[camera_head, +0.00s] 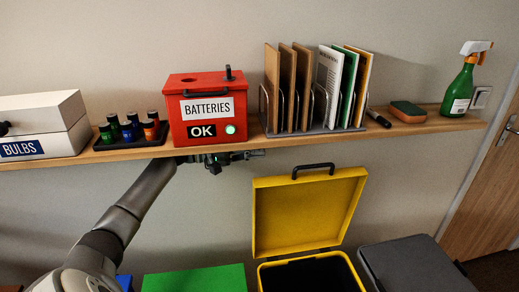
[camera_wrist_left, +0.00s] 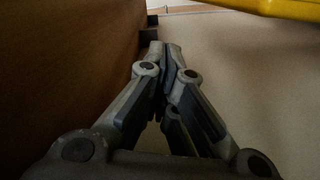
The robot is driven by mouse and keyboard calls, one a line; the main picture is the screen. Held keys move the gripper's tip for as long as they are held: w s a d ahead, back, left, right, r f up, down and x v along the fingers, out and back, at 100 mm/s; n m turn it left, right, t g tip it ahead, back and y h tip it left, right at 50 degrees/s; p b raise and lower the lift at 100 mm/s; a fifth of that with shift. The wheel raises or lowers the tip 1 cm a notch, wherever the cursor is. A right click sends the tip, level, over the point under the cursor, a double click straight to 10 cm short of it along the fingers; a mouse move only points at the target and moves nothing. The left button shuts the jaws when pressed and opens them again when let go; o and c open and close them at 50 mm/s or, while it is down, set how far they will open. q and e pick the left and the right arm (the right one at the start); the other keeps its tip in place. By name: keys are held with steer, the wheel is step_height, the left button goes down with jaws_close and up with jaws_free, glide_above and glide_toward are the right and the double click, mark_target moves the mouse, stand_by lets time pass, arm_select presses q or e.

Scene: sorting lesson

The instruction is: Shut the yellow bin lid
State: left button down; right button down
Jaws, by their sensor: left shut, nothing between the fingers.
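The yellow bin (camera_head: 352,262) stands on the floor below the shelf, with its dark inside showing. Its yellow lid (camera_head: 305,212) is open and stands up behind the opening, towards the wall, with a black handle (camera_head: 313,167) at its top edge. A yellow edge, probably the lid (camera_wrist_left: 285,8), also shows at the top right of the left wrist view. My left gripper (camera_head: 257,153) is just under the shelf, left of the lid's upper edge and apart from it. Its fingers (camera_wrist_left: 160,50) are shut and empty in the left wrist view. My right gripper is out of view.
The wooden shelf (camera_head: 440,121) runs close above my left gripper, carrying a red battery box (camera_head: 190,82), a file rack (camera_head: 342,129) and a spray bottle (camera_head: 461,88). A green lid (camera_head: 195,279) and a dark grey lid (camera_head: 417,265) flank the yellow bin.

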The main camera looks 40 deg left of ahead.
arm_select(q)
steer(key=w+d+f+p, duration=0.1)
steer(key=w+d+p, duration=0.2)
steer(key=d, duration=0.5)
steer(key=shift+w+f+p, duration=0.15)
steer(key=shift+f+p, duration=0.05)
steer(key=shift+p, duration=0.35)
steer(key=shift+d, duration=0.25)
